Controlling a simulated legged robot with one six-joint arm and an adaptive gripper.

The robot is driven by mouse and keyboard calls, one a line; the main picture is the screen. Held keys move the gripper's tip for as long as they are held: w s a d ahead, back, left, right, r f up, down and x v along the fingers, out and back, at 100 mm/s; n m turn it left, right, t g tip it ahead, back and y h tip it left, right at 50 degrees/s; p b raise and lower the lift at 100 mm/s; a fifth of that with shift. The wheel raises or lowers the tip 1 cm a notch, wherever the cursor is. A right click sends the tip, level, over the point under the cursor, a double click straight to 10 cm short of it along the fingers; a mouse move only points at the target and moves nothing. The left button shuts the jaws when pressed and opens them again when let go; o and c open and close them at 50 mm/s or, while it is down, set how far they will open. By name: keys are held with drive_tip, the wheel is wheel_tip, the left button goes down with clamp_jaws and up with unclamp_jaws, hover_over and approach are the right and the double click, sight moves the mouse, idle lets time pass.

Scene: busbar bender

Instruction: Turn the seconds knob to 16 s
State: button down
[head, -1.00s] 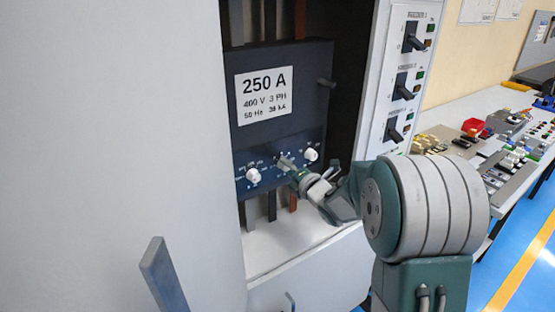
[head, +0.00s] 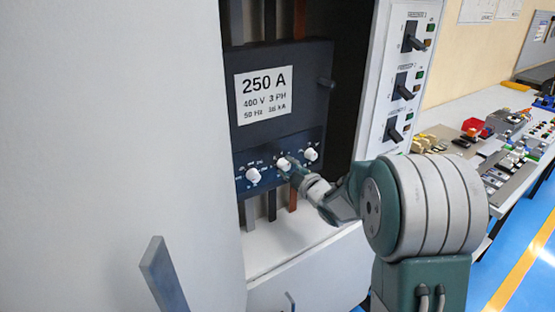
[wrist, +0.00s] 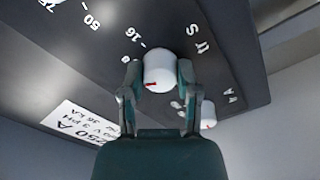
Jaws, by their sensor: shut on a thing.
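The dark breaker panel (head: 262,60) has three white knobs in a row near its bottom. My gripper (wrist: 158,74) is at the middle knob (head: 284,163). In the wrist view its fingers are shut on the sides of this white knob (wrist: 158,66), whose red mark shows on its lower left edge. Printed characters around it include "16" and a label that seems to read "tr S". In the head view the scale figures are too small to read, and the fingers partly cover the knob's right side.
The left knob (head: 253,175) and right knob (head: 311,154) stand close on either side of my gripper. The grey cabinet door (head: 120,120) fills the left. A column of black feeder switches (head: 403,87) and a bench (head: 460,122) with parts are on the right.

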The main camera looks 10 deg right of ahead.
drive_tip(key=m, duration=0.6)
drive_tip(key=shift+a, duration=0.1)
drive_tip(key=m, duration=0.7)
idle(0.4)
drive_tip(key=shift+c, duration=1.7)
unclamp_jaws()
drive_tip(key=shift+s+m, duration=0.1)
drive_tip(key=shift+m, duration=0.2)
drive_tip(key=v, duration=1.2)
drive_tip(key=shift+f, duration=0.15)
